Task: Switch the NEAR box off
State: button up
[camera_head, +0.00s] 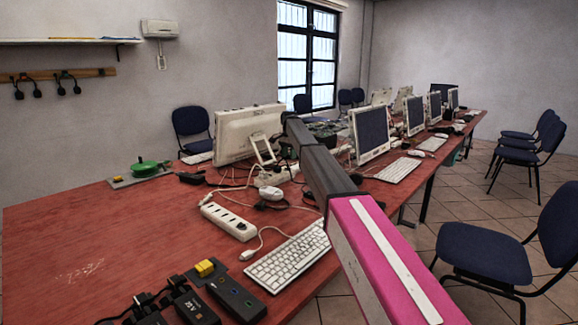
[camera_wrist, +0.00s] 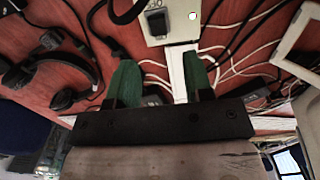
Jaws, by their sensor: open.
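In the wrist view, a cream box (camera_wrist: 172,12) lies at the top edge, partly cut off. It has a dark switch (camera_wrist: 157,23) and a small pale indicator with a reddish edge. I cannot tell the switch position or whether this is the near box. My gripper (camera_wrist: 158,78) is open, with its two green fingers apart, pointing toward the box. Nothing is clearly held between them. In the head view, my arm hides the gripper. A cream box (camera_head: 277,176) sits among cables left of my arm; I cannot tell whether it is the same box.
Loose white and dark cables run around the box. A white power strip (camera_head: 229,222), a keyboard (camera_head: 288,258) and dark adapters (camera_head: 236,298) lie on the red table (camera_head: 75,235). A headset (camera_wrist: 70,65) lies left of my fingers. Monitors stand behind. The table's left part is clear.

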aim_at(288, 168)
notch_tip(288, 168, down, 6)
jog(key=shift+r, duration=0.15)
jog(key=shift+c, duration=0.3)
grip_shut()
jog(key=shift+s+a+t+h, duration=0.15)
jog(key=shift+s+t+h, duration=0.2)
jog(key=shift+t+h, duration=0.2)
jog(key=shift+a+r+t+h, duration=0.1)
jog(key=shift+r+t+h, duration=0.05)
jog(key=shift+t+h, duration=0.65)
